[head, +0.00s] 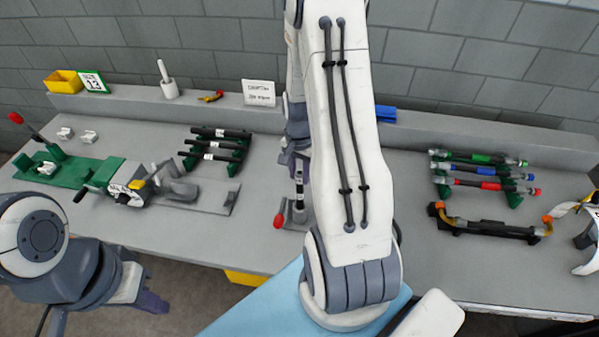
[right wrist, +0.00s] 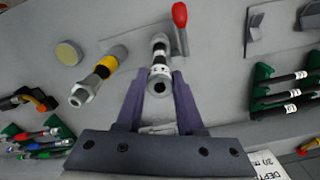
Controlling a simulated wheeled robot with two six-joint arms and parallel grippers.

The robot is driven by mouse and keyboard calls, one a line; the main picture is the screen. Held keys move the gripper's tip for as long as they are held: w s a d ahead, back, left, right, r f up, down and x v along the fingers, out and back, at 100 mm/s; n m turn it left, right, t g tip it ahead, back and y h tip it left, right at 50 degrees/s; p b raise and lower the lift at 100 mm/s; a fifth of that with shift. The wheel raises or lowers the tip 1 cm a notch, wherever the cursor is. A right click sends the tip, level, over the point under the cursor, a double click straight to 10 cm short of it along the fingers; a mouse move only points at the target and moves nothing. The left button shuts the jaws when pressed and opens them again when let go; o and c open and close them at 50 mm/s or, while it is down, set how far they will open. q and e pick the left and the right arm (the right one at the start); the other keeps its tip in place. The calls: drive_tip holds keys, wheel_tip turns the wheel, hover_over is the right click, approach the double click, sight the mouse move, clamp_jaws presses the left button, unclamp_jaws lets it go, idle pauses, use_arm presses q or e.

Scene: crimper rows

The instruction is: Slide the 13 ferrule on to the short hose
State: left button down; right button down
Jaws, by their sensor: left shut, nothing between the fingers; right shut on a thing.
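A short dark hose (head: 299,190) with a white band stands upright at a clamp with a red handle (head: 278,222). It also shows in the right wrist view (right wrist: 160,42). My right gripper (right wrist: 163,84) is shut on a small silver ferrule (right wrist: 159,77), in line with the hose end. I cannot tell how far the ferrule surrounds the hose. In the head view my right arm hides most of this gripper (head: 292,160). My left gripper (head: 152,302) is shut and empty, low at the left, in front of the bench edge.
A yellow bin (head: 62,82) stands beside a 13 sign (head: 92,82) at the back left. A green-based machine (head: 90,175) and a rack of black hoses (head: 215,145) stand left. Coloured hoses (head: 485,170) lie right. A yellow-banded fitting (right wrist: 100,77) stands beside the clamp.

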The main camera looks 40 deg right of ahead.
drive_tip(key=shift+f+b, duration=0.5)
drive_tip(key=shift+f, duration=0.3)
drive_tip(key=shift+c, duration=2.2)
unclamp_jaws()
drive_tip(key=shift+w+r, duration=0.1)
drive_tip(key=shift+r, duration=0.45)
wheel_tip(320, 180, up, 10)
drive_tip(key=b, duration=0.2)
drive_tip(key=shift+f, duration=0.25)
drive_tip(key=shift+a, duration=0.1)
